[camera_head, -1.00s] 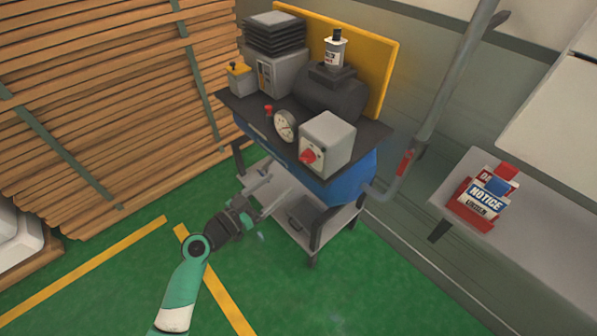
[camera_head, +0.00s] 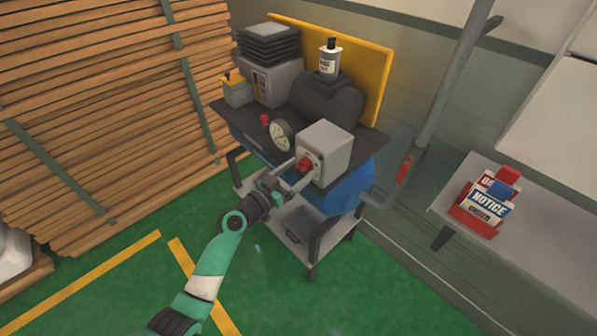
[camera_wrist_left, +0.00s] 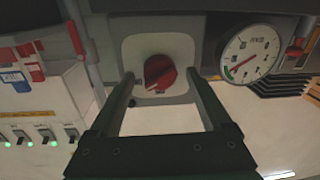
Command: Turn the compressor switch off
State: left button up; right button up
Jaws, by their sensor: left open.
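The compressor (camera_head: 330,95) stands on a wheel-less cart-like frame, with a blue tank (camera_head: 345,190) below its dark top. A grey switch box (camera_head: 331,145) at its front right corner carries a red rotary switch (camera_head: 306,163), also large in the left wrist view (camera_wrist_left: 159,72). The knob's pale mark runs diagonally there. My left gripper (camera_head: 299,172) is open, its fingers pointing at the switch box. In the left wrist view the fingers (camera_wrist_left: 158,80) lie on either side of the knob, apart from it; whether the tips reach its depth I cannot tell. My right gripper is out of view.
A round pressure gauge (camera_head: 281,136) sits left of the switch box. A grey pipe (camera_head: 440,110) with a red-handled valve (camera_head: 404,168) rises at the right. A side table (camera_head: 545,215) holds notice signs (camera_head: 489,206). Stacked planks (camera_head: 90,110) fill the left; green floor is clear in front.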

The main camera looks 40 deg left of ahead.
pick_arm(q)
grip_shut()
dwell(0.4)
jog(key=shift+n, duration=0.3)
jog(key=n+p, duration=0.1)
jog(key=n, duration=0.4)
jog(key=shift+r+n+p, duration=0.2)
jog(key=shift+n+p, duration=0.15)
jog(key=shift+n, duration=0.05)
jog(key=n, duration=0.2)
jog(key=n+p, duration=0.1)
jog(key=n, duration=0.2)
jog(key=shift+a+g+h, duration=0.1)
jog(key=shift+g+h, duration=0.2)
jog(key=shift+h, duration=0.1)
grip_release()
jog(key=shift+f, duration=0.1)
